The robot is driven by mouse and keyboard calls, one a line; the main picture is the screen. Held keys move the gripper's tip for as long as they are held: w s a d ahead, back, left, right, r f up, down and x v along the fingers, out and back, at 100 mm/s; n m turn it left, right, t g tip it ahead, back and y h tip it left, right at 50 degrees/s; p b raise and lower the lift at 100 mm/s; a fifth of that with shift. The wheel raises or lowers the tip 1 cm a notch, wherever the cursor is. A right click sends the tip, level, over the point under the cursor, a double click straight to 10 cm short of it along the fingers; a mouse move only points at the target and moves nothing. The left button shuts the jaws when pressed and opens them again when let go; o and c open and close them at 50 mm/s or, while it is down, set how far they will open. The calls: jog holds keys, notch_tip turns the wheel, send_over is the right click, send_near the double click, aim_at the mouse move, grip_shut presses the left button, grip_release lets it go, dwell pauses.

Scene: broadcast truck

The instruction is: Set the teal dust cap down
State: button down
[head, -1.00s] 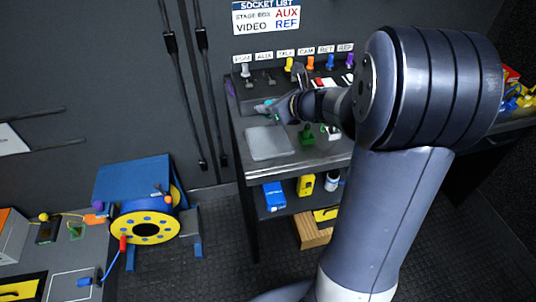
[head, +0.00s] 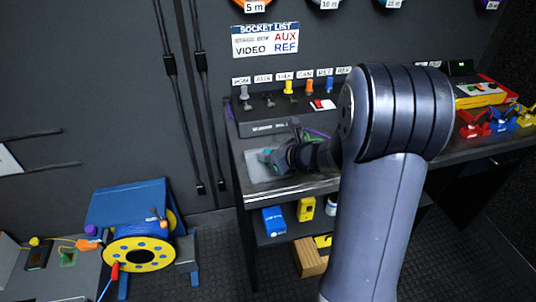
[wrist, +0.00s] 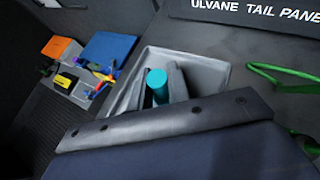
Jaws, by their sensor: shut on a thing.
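The teal dust cap (wrist: 156,78) stands between the two dark fingers of my gripper (wrist: 158,88) in the wrist view. The fingers are shut on it. Behind and around the cap lies a shallow grey tray (wrist: 205,66) with a raised rim. In the head view my gripper (head: 268,156) is low over the grey tray (head: 256,174) on the bench. Only a little teal shows at the fingertips there. Whether the cap touches the tray floor cannot be told.
A socket panel (head: 262,128) with coloured plugs stands behind the tray. A green cord (wrist: 298,78) lies right of the tray in the wrist view. A blue and yellow cable reel (head: 140,253) stands at lower left. Connectors (head: 490,122) sit on the bench at right.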

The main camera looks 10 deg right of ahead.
jog(key=c, duration=1.3)
grip_release()
jog(key=shift+f, duration=0.1)
jog(key=shift+c, duration=0.2)
jog(key=shift+r+p, duration=0.25)
jog(key=shift+p, duration=0.05)
jog(key=p+v, duration=0.1)
jog(key=v, duration=1.1)
jog(key=shift+p, duration=0.3)
jog(key=shift+f, duration=0.15)
